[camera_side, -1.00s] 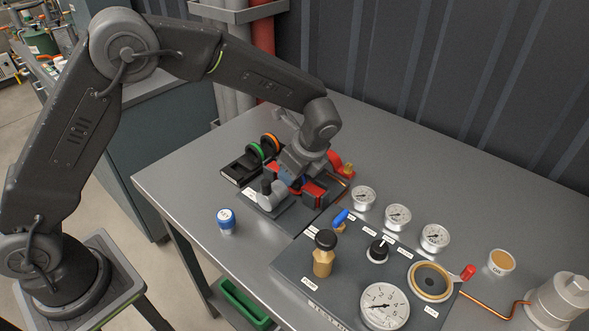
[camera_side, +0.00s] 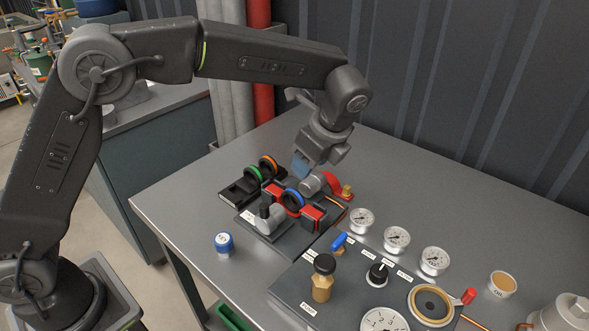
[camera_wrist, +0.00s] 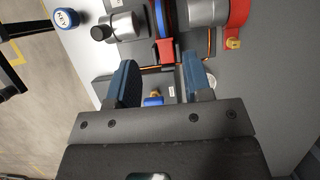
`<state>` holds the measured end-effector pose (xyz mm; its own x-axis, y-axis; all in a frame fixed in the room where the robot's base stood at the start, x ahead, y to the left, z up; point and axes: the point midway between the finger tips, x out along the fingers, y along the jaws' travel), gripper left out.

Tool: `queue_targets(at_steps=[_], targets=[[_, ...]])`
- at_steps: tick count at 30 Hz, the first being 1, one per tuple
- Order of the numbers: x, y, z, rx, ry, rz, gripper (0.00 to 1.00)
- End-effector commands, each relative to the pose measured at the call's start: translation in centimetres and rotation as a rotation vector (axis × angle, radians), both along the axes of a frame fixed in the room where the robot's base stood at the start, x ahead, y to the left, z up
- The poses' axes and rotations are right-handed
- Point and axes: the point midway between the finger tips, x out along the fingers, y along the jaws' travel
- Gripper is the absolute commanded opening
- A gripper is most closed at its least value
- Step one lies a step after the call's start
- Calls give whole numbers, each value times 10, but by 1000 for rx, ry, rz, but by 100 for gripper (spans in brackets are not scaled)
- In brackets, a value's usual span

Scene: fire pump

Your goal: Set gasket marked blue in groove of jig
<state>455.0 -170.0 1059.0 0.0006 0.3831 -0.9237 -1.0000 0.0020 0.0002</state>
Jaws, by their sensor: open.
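The blue-marked gasket (camera_side: 293,201) is a dark ring with a blue band. It stands upright in the jig, between the jig's red blocks (camera_side: 312,217). Its lower edge is hidden, so I cannot tell how deep it sits in the groove. In the wrist view the gasket (camera_wrist: 167,16) shows edge-on near the top, beside a red block (camera_wrist: 165,50). My gripper (camera_side: 300,166) is open and empty, above and behind the gasket, apart from it. Its blue fingertips show spread in the wrist view (camera_wrist: 160,80).
A black rack (camera_side: 238,192) holds a green-marked gasket (camera_side: 252,177) and an orange-marked gasket (camera_side: 267,166). A grey cylinder with a black knob (camera_side: 270,213) stands in front of the jig. Gauges (camera_side: 396,240) crowd the right.

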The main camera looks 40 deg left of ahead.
Motion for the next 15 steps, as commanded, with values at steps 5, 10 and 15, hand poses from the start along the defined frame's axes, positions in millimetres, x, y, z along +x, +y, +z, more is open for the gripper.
queue_targets(at_steps=[5, 10, 15], targets=[[0, -1, 3, 0, 0, 0, 46], [-9, 10, 18, -31, -42, 66, 46], [-46, 43, 58, -137, -181, 297, 46]])
